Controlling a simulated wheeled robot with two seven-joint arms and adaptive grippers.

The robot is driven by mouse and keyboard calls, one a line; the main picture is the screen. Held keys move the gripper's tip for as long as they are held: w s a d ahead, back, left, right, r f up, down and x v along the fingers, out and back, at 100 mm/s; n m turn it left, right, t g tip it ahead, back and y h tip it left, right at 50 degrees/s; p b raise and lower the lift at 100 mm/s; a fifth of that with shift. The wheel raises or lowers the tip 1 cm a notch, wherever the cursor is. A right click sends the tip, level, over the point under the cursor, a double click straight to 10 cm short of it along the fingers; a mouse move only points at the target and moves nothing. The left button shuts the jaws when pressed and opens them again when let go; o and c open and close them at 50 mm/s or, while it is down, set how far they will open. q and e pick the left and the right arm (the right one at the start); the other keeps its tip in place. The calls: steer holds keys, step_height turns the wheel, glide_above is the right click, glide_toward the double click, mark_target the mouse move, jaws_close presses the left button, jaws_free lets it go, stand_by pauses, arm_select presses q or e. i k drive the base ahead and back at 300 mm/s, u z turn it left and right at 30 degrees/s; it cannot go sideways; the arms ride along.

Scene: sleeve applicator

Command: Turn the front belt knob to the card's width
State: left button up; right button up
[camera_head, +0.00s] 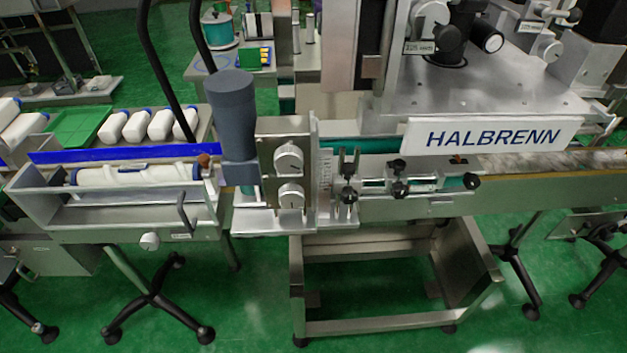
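The Halbrenn machine fills the middle and right of the head view. Two round silver knobs, an upper one (289,158) and a lower one (290,195), sit on a metal plate left of centre. A black knob (348,196) stands by an upright scale (325,172). More black knobs (399,189) are on the front of the conveyor (430,204). I cannot tell which is the front belt knob. Small tags show, one (419,47) at the upper right, but I cannot read them surely or identify the card. Neither of my grippers is in view.
A dark grey cylinder (233,125) stands left of the silver knobs. A tray (60,197) holding a white bottle (135,175) is at left, with several bottles behind it. A metal stand (380,325) is below. Green floor (245,300) is open in front.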

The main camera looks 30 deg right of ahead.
mark_target(291, 196)
steer(key=u, duration=1.75)
steer(key=i, duration=1.1)
steer(key=z, duration=2.8)
